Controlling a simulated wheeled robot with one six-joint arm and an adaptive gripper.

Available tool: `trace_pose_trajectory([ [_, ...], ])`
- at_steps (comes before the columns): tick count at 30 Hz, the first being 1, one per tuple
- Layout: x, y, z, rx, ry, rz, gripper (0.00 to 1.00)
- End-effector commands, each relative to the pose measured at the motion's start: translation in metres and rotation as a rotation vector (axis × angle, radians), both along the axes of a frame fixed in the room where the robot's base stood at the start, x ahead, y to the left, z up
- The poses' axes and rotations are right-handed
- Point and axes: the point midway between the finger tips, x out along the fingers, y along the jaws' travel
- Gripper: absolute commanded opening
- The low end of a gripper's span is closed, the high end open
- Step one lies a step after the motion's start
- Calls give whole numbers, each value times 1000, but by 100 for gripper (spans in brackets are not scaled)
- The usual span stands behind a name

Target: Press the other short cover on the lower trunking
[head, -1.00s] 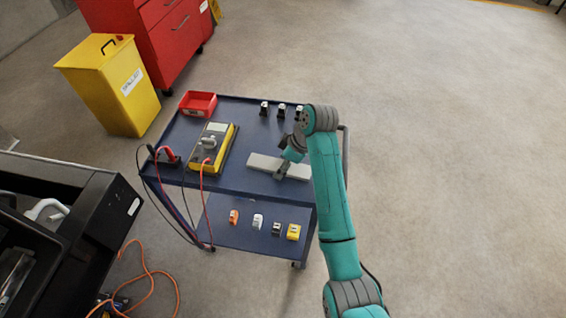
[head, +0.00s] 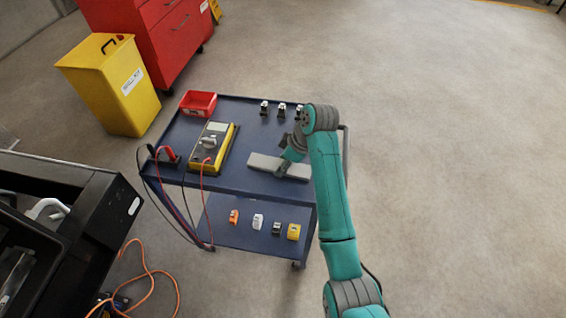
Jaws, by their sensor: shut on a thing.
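A flat light-grey cover (head: 297,172) is on or just above the top of the blue cart, right of the multimeter. My gripper (head: 282,171) is over the middle of the cover and shut on it. My teal arm partly blocks the view of the gripper and the cover's right end. I cannot tell whether the cover is lifted clear of the cart top. The lower trunking cannot be made out in this view.
The blue cart (head: 232,183) carries a yellow multimeter (head: 212,148) with leads, a red tray (head: 198,103) and several small black-and-white parts at the back. Small coloured parts sit on its lower shelf. A yellow bin (head: 110,85) and red cabinet (head: 160,35) stand behind. Floor at right is clear.

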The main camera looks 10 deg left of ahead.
Motion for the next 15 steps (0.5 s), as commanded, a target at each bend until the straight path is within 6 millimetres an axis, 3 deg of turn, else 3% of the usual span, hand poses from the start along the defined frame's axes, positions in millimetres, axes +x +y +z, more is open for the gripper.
trace_pose_trajectory([
  [15, 0, 0, 18, 1, -1, 0, 0],
])
